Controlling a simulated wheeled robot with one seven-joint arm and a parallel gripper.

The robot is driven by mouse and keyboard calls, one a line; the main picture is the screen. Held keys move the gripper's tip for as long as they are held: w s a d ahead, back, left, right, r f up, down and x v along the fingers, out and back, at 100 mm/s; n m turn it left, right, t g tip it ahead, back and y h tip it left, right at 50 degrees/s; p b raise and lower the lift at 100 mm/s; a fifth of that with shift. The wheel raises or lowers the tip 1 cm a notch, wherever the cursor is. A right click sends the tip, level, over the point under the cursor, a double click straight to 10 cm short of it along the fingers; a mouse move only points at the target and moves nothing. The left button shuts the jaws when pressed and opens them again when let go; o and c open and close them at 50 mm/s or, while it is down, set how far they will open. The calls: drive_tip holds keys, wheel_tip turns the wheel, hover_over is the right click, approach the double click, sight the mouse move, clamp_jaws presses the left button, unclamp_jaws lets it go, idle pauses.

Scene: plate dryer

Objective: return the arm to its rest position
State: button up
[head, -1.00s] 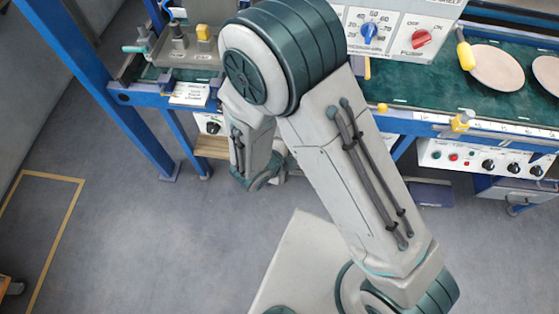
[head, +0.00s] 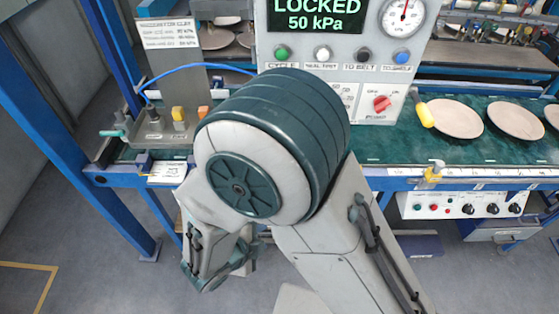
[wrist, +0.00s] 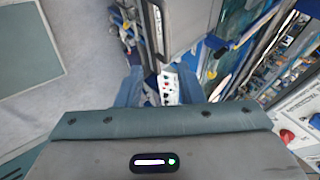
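My arm (head: 265,150) fills the middle of the head view. A large teal-banded joint is at its top, one grey link runs down to the lower right, and a shorter part hangs at the lower left. I cannot make out my gripper's fingers in the head view. In the wrist view, the grey and teal housing fills the bottom. Two blue fingers of my gripper (wrist: 160,80) stand apart beyond it, with nothing seen held between them. A white panel with dark and red marks shows in the gap, farther off.
Behind my arm is a control box with a display (head: 317,18) reading LOCKED 50 kPa, and a red knob (head: 381,103). Several plates, one here (head: 451,119), lie on the green belt (head: 390,150). A blue post (head: 70,130) stands left. Grey floor (head: 110,275) is open at lower left.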

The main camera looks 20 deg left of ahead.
drive_tip(key=shift+d, duration=0.1)
drive_tip(key=w+d+r+m+g+h, duration=0.1)
drive_tip(key=w+d+r+m+g, duration=0.2)
drive_tip(key=d+m, duration=0.4)
drive_tip(key=w+d+r+m+h+b, duration=0.1)
drive_tip(key=w+d+r+m, duration=0.3)
drive_tip(key=m, duration=0.6)
drive_tip(key=w+d+r+m+g+h, duration=0.1)
drive_tip(key=d+r+m+g, duration=0.1)
drive_tip(key=d+r+m, duration=0.35)
drive_tip(key=s+d+r+m+y, duration=0.2)
drive_tip(key=d+r+m, duration=0.2)
drive_tip(key=m, duration=1.2)
drive_tip(key=s+d+r+m+y+b, duration=0.1)
drive_tip(key=s+d+r+m+y, duration=0.1)
drive_tip(key=d+m, duration=0.7)
wheel_tip(320, 180, up, 2)
drive_tip(key=m+y, duration=0.1)
drive_tip(key=m, duration=0.7)
drive_tip(key=shift+s+d+r, duration=0.15)
drive_tip(key=shift+d, duration=0.25)
